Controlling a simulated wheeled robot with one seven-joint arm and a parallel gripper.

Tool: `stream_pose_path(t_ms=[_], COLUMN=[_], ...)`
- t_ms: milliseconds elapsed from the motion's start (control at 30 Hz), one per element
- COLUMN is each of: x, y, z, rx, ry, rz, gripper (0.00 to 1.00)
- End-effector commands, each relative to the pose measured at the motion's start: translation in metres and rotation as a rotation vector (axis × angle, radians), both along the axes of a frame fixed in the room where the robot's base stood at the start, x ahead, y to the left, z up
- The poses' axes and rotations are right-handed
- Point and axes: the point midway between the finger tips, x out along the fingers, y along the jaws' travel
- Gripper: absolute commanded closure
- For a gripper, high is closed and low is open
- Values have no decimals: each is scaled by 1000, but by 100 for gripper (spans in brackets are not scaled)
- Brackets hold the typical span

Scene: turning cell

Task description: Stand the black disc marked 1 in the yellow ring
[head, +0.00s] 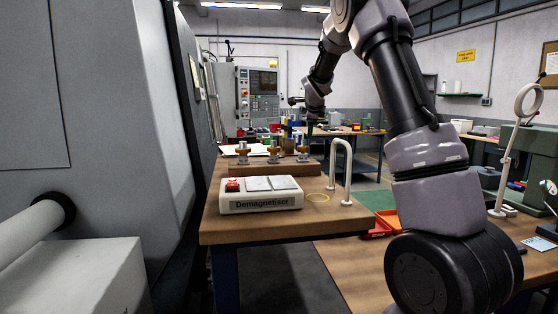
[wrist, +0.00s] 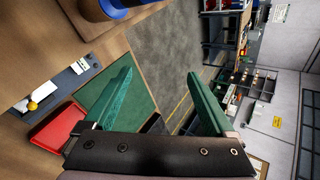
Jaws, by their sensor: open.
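I cannot make out a black disc marked 1 in either view. My gripper (wrist: 160,78) shows in the wrist view with its two green fingers wide apart and nothing between them. In the head view my arm reaches up and away over the bench, and its far end is small and unclear behind the bench fittings.
The white Demagnetiser box (head: 262,196) has a red switch. Behind it, several metal-and-brass pieces stand on a wooden board (head: 226,165). A white arch (head: 341,172) rises beside the ring. A red tray (wrist: 62,128) and green mat (wrist: 142,98) show in the wrist view.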

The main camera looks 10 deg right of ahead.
Motion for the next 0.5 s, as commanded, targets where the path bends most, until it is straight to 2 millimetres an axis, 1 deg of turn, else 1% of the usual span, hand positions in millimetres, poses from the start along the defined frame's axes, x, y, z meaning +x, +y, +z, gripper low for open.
stream_pose_path(t_ms=[33, 100, 200, 300, 400, 500], x=[-15, -40, -73, -99, -116, -121], y=[18, 43, 79, 109, 128, 137], z=[3, 2, 3, 7, 10, 8], rx=[113, 282, 488, 637, 725, 761], ry=[43, 120, 230, 323, 388, 417], rz=[-87, -221, -379, -490, -558, -587], gripper=[11, 11, 11, 11, 11, 11])
